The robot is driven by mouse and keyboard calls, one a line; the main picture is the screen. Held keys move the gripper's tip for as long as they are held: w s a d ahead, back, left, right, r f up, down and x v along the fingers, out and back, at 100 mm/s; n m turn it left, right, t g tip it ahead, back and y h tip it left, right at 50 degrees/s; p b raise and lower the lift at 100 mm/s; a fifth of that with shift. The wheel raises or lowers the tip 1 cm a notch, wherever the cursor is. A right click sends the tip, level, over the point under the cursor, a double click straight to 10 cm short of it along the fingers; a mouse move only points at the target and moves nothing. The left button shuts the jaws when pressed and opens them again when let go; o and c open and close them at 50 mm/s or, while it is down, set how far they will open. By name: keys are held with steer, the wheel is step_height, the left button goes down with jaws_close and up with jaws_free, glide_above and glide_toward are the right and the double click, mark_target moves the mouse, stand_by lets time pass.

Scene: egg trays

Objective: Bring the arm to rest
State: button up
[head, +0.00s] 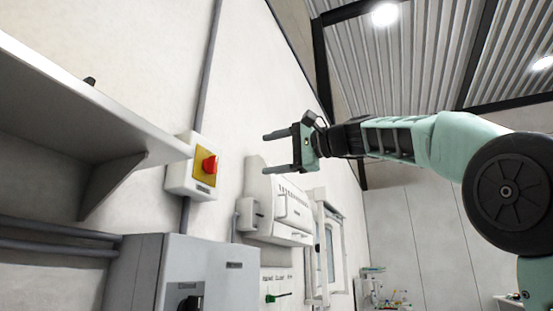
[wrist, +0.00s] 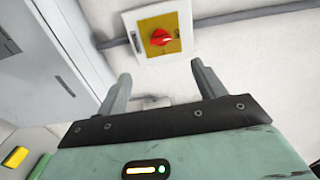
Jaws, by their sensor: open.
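My gripper (head: 268,152) is raised in the middle of the head view, at the end of my green arm, which reaches in from the right. Its two fingers point left toward the white wall and stand apart with nothing between them. In the wrist view my gripper (wrist: 160,80) also shows open and empty. Beyond its fingertips is a red rotary switch (wrist: 161,37) on a yellow plate in a white box. The same red switch (head: 210,165) is on the wall left of and slightly below my gripper in the head view.
A grey shelf (head: 70,95) juts out at the left. A grey cabinet (head: 135,275) is below the switch. A white wall unit (head: 285,205) hangs behind and below my gripper, with a green-handled item (head: 272,297) lower down. The space around my arm looks clear.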

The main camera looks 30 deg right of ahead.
steer(key=shift+s+d, duration=0.2)
steer(key=shift+s, duration=0.1)
stand_by(0.4)
steer(key=w+d+f+g+h, duration=0.1)
steer(key=w+f+g+h, duration=0.2)
steer(key=f, duration=0.8)
steer(key=w+d+f+h, duration=0.2)
steer(key=w+f, duration=0.2)
steer(key=f, duration=0.8)
steer(key=s+f+n+g+h, duration=0.2)
steer(key=s+f+g, duration=0.15)
steer(key=f, duration=1.15)
steer(key=s+f+n+g+h, duration=0.2)
steer(key=s+f, duration=0.2)
steer(key=f, duration=1)
steer(key=s+f+n+g+h, duration=0.25)
steer(key=s+f+n, duration=0.35)
steer(key=s+f, duration=0.8)
steer(key=s+a+n+g, duration=0.1)
steer(key=s+a+n, duration=0.3)
steer(key=s+a, duration=0.3)
steer(key=s+a+r+n+g+y, duration=0.1)
steer(key=s+a+n+g, duration=0.1)
steer(key=s+a+n, duration=0.2)
steer(key=s+a, duration=0.3)
steer(key=a, duration=0.5)
steer(key=shift+g, duration=0.3)
